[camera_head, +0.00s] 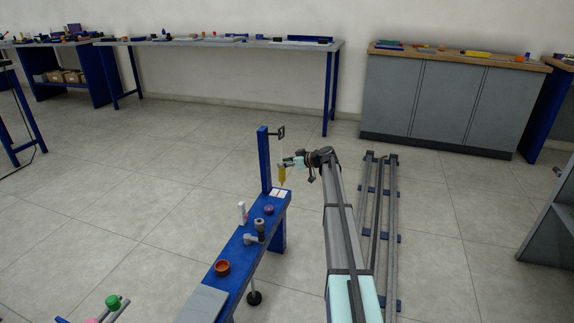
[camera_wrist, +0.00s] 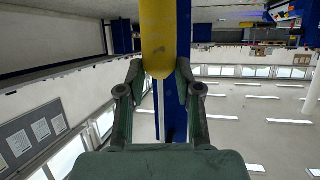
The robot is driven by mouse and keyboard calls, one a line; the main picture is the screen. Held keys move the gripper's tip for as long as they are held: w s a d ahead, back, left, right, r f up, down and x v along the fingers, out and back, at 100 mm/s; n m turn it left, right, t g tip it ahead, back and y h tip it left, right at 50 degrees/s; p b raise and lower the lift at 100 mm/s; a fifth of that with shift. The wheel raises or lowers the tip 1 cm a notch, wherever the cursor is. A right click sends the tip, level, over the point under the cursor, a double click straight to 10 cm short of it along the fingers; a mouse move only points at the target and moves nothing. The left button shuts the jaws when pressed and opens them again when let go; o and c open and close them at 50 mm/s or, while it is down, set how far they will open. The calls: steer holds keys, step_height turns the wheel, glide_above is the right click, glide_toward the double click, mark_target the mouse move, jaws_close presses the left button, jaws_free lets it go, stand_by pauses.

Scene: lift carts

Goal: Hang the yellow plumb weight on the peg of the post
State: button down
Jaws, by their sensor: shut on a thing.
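The yellow plumb weight (camera_head: 282,175) hangs upright just right of the blue post (camera_head: 264,160), above the bench end. A thin pale line runs up from it toward the dark peg (camera_head: 279,132) at the post's top; I cannot tell whether it is around the peg. My gripper (camera_head: 286,164) reaches in from the right and is shut on the weight. In the wrist view the weight (camera_wrist: 157,35) is a yellow cylinder with a rounded end between the two fingers (camera_wrist: 158,88). The post shows behind it as a blue strip (camera_wrist: 184,25).
The blue bench (camera_head: 238,252) carries a white card (camera_head: 280,193), a purple round piece (camera_head: 269,209), a white bottle (camera_head: 242,212), a grey fitting (camera_head: 258,231) and an orange-brown bowl (camera_head: 222,267). Open floor lies left of the bench. Rails (camera_head: 376,230) run along the right.

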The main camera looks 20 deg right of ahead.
steer(key=shift+w+a, duration=0.9)
steer(key=shift+a, duration=0.1)
steer(key=shift+f+b, duration=0.1)
steer(key=shift+b, duration=0.25)
steer(key=shift+f, duration=0.35)
steer(key=shift+f+b, duration=0.45)
steer(key=shift+b, duration=0.15)
